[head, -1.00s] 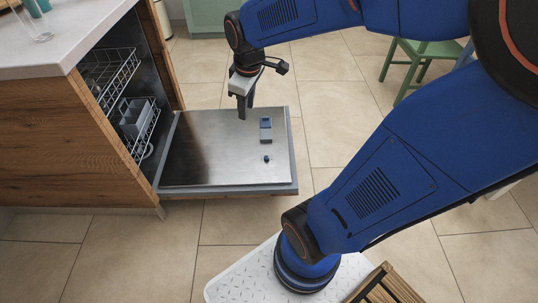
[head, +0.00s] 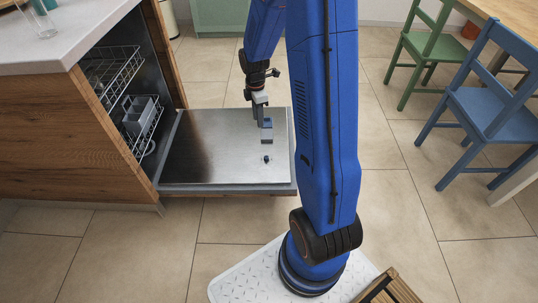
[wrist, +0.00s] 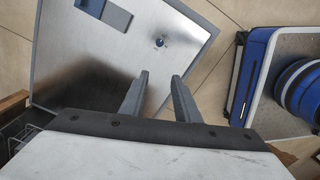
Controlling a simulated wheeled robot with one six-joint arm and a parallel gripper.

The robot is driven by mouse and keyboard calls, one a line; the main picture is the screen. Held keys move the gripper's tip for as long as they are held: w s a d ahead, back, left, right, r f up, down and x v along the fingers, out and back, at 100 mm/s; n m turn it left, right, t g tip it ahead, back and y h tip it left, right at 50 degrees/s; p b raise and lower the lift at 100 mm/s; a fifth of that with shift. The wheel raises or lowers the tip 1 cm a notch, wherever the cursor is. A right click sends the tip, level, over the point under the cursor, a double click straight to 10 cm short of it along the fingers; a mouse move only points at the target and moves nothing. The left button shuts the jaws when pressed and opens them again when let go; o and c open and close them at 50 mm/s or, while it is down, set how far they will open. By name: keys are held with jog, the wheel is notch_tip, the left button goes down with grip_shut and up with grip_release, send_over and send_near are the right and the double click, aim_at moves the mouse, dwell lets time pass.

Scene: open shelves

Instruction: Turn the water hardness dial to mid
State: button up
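The dial is a small dark round knob (head: 266,159) on the inner metal face of the lowered dishwasher door (head: 205,150), near its right side. It also shows in the wrist view (wrist: 160,42), with small marks around it too small to read.
A blue-grey dispenser (head: 267,138) sits on the door just behind the dial. The dishwasher's racks (head: 112,75) stand inside at the left, under a pale counter (head: 60,45). A green chair (head: 425,50) and a blue chair (head: 490,105) stand at the right.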

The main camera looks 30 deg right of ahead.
aim_at(267, 157)
jog(key=d+f, duration=0.1)
jog(key=f, duration=0.7)
jog(key=d+f+n, duration=0.1)
jog(key=f, duration=0.8)
jog(key=d+f+n, duration=0.1)
jog(key=f, duration=0.7)
jog(key=shift+s+d+f+g, duration=0.15)
jog(key=shift+d+g, duration=0.1)
jog(key=shift+g, duration=0.15)
grip_shut()
